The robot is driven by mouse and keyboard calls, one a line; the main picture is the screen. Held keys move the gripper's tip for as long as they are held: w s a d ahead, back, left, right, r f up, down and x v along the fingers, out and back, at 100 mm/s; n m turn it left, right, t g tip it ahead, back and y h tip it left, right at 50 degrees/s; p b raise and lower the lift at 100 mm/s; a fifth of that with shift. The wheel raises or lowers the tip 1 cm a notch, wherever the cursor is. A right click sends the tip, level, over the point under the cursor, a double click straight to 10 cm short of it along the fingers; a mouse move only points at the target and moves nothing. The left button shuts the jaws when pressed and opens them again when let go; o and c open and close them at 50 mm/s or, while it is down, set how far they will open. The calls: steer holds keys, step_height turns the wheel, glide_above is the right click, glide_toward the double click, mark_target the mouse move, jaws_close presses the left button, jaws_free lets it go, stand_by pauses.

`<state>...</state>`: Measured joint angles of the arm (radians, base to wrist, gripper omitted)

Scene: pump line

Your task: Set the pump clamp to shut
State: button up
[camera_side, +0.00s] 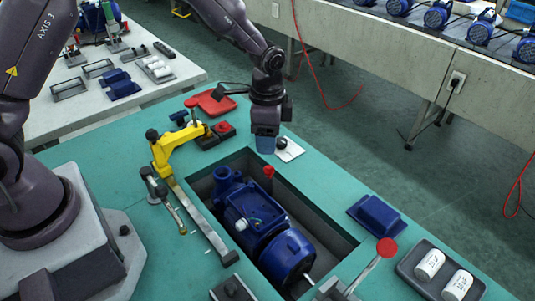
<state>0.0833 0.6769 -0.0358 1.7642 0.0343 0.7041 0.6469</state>
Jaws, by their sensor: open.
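The blue pump (250,217) lies in a rectangular recess in the green bench top. A clamp-like lever with a red ball knob (386,247) stands at the recess's near right corner, slanting up to the right; its base is cut off by the lower edge. Another red knob (268,171) shows at the far end of the pump, just below my gripper. I cannot tell which of these belongs to the pump clamp. My gripper (265,147) points down above the far end of the recess, open, apart from the lever at the near right. Its finger gap is hard to see.
A yellow arm-like fixture (178,146) stands left of the recess, beside a long metal bar (200,220). A blue block (375,215) and a tray (415,272) with two white cylinders lie at the right. A red tray (211,102) lies at the back.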

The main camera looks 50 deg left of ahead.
steer(key=shift+r, duration=1.55)
steer(key=s+a+r+n+t, duration=0.2)
steer(key=s+r+n, duration=0.2)
steer(key=s+r, duration=0.5)
steer(key=s+a+r+n+t, duration=0.2)
steer(key=s+r+n, duration=0.3)
steer(key=s+r, duration=0.5)
steer(key=s+t, duration=0.1)
steer(key=s, duration=0.2)
steer(key=shift+s+a+r+t, duration=0.2)
steer(key=shift+a+r+t, duration=0.1)
steer(key=shift+a, duration=0.05)
